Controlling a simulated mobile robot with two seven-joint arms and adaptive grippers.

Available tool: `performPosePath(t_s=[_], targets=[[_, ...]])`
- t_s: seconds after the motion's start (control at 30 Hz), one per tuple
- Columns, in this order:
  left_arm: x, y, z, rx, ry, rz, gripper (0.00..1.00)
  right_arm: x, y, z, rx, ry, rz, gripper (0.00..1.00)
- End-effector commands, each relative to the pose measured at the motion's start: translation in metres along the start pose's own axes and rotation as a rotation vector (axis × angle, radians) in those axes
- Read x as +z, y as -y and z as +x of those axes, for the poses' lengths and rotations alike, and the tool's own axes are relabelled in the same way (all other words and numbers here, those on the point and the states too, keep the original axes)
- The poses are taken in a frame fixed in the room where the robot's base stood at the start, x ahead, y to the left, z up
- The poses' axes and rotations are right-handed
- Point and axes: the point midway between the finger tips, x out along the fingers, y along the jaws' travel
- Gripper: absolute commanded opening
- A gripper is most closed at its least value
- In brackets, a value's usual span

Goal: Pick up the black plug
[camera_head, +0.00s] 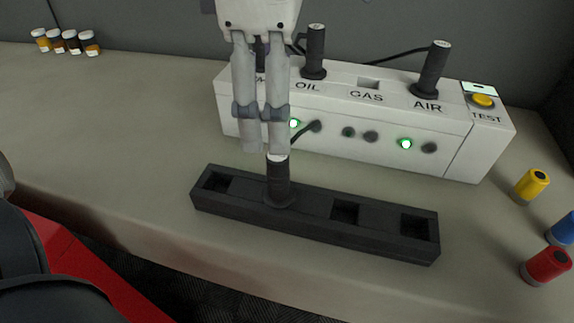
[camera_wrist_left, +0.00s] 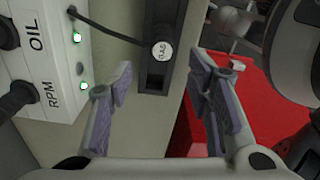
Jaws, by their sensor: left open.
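The black plug (camera_head: 281,183) stands upright in a slot of the long black holder (camera_head: 300,221). Its light top is marked GAS in the left wrist view (camera_wrist_left: 162,51). The holder's other slots look empty. My left gripper (camera_head: 264,147) is open, with its fingers pointing down above the holder. The fingertips are close to the plug's top, and the right finger overlaps its upper edge in the head view. In the left wrist view the plug shows between the two spread fingertips (camera_wrist_left: 160,65), and the gripper holds nothing. My right gripper is not in view.
The white console (camera_head: 350,144) stands behind the holder, with black plugs in its OIL (camera_head: 315,52) and AIR (camera_head: 433,69) sockets. A yellow cylinder (camera_head: 531,185) and a red cylinder (camera_head: 545,266) stand at right. Small jars (camera_head: 73,42) stand far left; the left bench is clear.

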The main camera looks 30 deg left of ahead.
Motion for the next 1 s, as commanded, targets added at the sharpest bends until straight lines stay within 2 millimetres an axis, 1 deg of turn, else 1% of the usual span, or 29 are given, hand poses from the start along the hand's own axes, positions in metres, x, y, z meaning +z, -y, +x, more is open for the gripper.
performPosePath(t_s=[0.03, 0.17, 0.33, 0.4, 0.5, 0.7, 0.77, 0.8, 0.9, 1.0], targets=[[0.0, 0.0, 0.011, -0.003, -0.003, 0.001, 0.46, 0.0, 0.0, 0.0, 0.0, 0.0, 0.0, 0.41], [0.0, 0.0, 0.027, -0.001, -0.002, 0.0, 0.46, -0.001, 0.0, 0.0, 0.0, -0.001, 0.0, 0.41], [0.004, 0.006, 0.059, -0.004, -0.004, 0.003, 0.46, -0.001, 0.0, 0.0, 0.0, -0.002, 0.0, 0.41], [0.004, 0.006, 0.07, -0.003, -0.002, 0.0, 0.46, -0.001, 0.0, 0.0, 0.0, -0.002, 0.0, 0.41], [0.004, 0.005, 0.079, -0.001, 0.0, -0.001, 0.46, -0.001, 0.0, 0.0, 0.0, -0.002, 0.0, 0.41], [0.004, 0.005, 0.079, 0.001, 0.001, -0.001, 0.46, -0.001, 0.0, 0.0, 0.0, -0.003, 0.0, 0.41], [0.004, 0.005, 0.079, 0.001, 0.0, -0.001, 0.32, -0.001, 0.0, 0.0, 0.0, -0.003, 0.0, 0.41], [0.004, 0.005, 0.079, 0.001, 0.0, -0.001, 0.23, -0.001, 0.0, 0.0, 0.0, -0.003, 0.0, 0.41], [0.004, 0.005, 0.079, 0.001, 0.0, -0.001, 0.01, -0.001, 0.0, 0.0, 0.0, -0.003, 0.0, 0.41], [0.004, 0.005, 0.079, 0.001, 0.0, -0.001, 0.01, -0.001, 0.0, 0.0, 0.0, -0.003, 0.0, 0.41]])
